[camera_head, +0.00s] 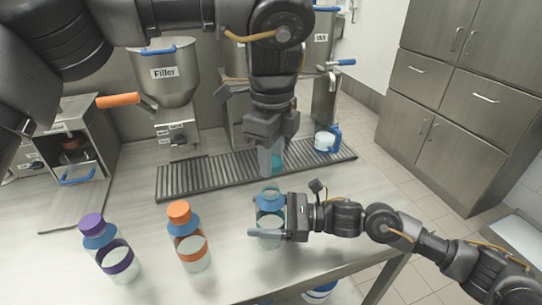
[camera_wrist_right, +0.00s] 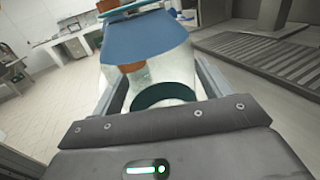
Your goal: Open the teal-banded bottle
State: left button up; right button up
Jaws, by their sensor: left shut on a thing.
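The teal-banded bottle (camera_head: 270,238) stands upright on the counter, with a blue shoulder and a clear body. My right gripper (camera_head: 268,232) is around its body from the right and shut on it. In the right wrist view the bottle (camera_wrist_right: 150,70) fills the space between the two fingers (camera_wrist_right: 160,95), its teal band low between them. My left gripper (camera_head: 270,162) points down above the bottle, shut on a teal cap (camera_head: 277,162). The cap is apart from the bottle, above its bare neck. The cap is partly hidden by the fingers.
A purple-capped bottle (camera_head: 110,250) and an orange-capped bottle (camera_head: 188,238) stand to the left on the counter. The counter's right edge is near my right arm.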

aim_at(272, 187)
jog(key=shift+o, duration=0.5)
jog(key=shift+d, duration=0.1)
pick_arm(q)
jog(key=shift+f, duration=0.15)
pick_arm(e)
jog(key=shift+d, duration=0.25)
pick_arm(q)
notch_tip(272, 187, down, 4)
jog(key=b, duration=0.4)
pick_arm(e)
jog(key=d, duration=1)
jog(key=shift+s+d+f, duration=0.1)
jog(key=shift+s+d, duration=0.1)
jog(key=shift+s, duration=0.2)
jog(key=shift+d, duration=0.45)
pick_arm(q)
jog(key=shift+r, duration=0.2)
pick_arm(e)
jog(key=shift+r, duration=0.25)
